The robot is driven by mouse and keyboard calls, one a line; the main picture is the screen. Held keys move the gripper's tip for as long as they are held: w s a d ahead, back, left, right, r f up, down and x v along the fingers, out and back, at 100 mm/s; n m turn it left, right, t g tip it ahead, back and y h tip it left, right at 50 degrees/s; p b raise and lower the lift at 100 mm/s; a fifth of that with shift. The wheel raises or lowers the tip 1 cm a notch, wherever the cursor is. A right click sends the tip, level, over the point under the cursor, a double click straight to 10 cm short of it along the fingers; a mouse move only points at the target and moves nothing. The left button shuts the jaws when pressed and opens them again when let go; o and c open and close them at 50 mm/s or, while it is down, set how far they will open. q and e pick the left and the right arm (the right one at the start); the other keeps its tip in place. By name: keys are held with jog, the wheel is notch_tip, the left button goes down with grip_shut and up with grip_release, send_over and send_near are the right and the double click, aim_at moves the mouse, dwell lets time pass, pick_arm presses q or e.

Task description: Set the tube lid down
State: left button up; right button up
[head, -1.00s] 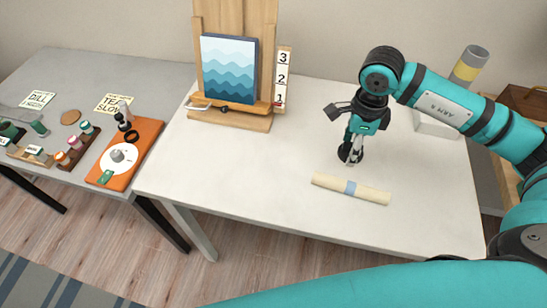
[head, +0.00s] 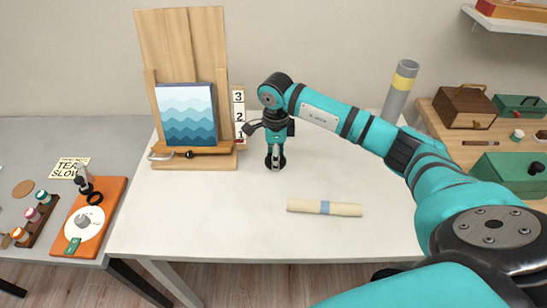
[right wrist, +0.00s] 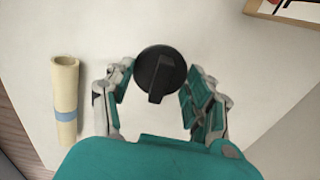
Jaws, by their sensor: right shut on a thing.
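The tube lid is a round black disc with a raised bar handle. In the right wrist view the lid (right wrist: 172,66) sits between the fingers of my right gripper (right wrist: 158,82). In the head view my right gripper (head: 275,158) points down over the white table, right of the easel, shut on the lid (head: 281,161). I cannot tell whether the lid touches the tabletop. The grey tube with a yellow band (head: 399,90) stands at the back right, its lower part hidden by my arm. My left gripper is not in view.
A rolled paper with a blue band (head: 325,207) lies on the white table (head: 225,220) in front of the gripper. The wooden easel (head: 190,160) with a wave picture and a number strip (head: 239,115) stands left. The table's front left is clear.

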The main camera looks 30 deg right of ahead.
jog(key=shift+w, duration=0.6)
notch_tip(320, 180, down, 2)
jog(key=shift+f+p, duration=0.25)
jog(key=shift+p, duration=0.5)
jog(key=shift+f, duration=0.6)
jog(key=shift+d, duration=0.1)
jog(key=shift+f, duration=0.1)
jog(key=o, duration=1.5)
jog(key=shift+o, duration=0.2)
